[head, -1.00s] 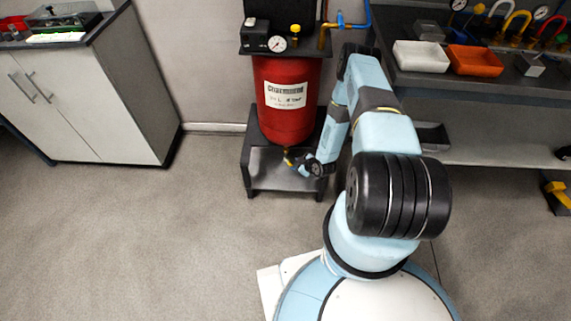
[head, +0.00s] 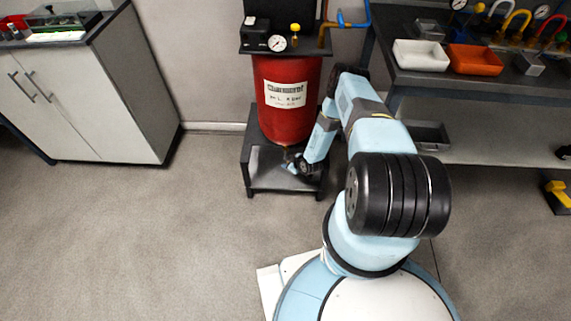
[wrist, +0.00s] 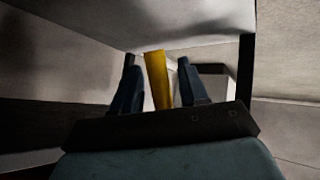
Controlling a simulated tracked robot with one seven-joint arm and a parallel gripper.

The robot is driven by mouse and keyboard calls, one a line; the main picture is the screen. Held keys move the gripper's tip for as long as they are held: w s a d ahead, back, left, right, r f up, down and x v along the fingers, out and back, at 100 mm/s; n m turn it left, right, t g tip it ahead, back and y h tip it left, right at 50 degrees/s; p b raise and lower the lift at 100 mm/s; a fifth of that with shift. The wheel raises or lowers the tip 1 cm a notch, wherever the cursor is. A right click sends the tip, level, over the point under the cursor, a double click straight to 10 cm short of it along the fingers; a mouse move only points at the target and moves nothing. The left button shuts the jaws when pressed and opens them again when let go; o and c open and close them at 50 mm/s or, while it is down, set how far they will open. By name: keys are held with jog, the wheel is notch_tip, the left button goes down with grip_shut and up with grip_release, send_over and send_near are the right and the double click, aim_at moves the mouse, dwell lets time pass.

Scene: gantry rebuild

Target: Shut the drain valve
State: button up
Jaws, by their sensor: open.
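The drain valve sits under the red tank (head: 288,125), which stands on a dark frame. Its yellow lever (wrist: 157,82) shows in the wrist view, standing between my two fingers and leaning slightly. My gripper (wrist: 158,72) is open, with one dark finger on each side of the lever and gaps visible at both. In the head view my gripper (head: 290,163) is just below the tank's bottom. There it hides most of the valve, so I cannot tell how the lever stands to the pipe.
The tank's dark stand (head: 256,183) surrounds the valve area closely. A white cabinet (head: 95,110) stands at left. At right a bench holds a white tray (head: 421,56) and an orange tray (head: 474,61). The floor in front is clear.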

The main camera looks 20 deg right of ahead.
jog(key=shift+w+d, duration=0.1)
grip_shut()
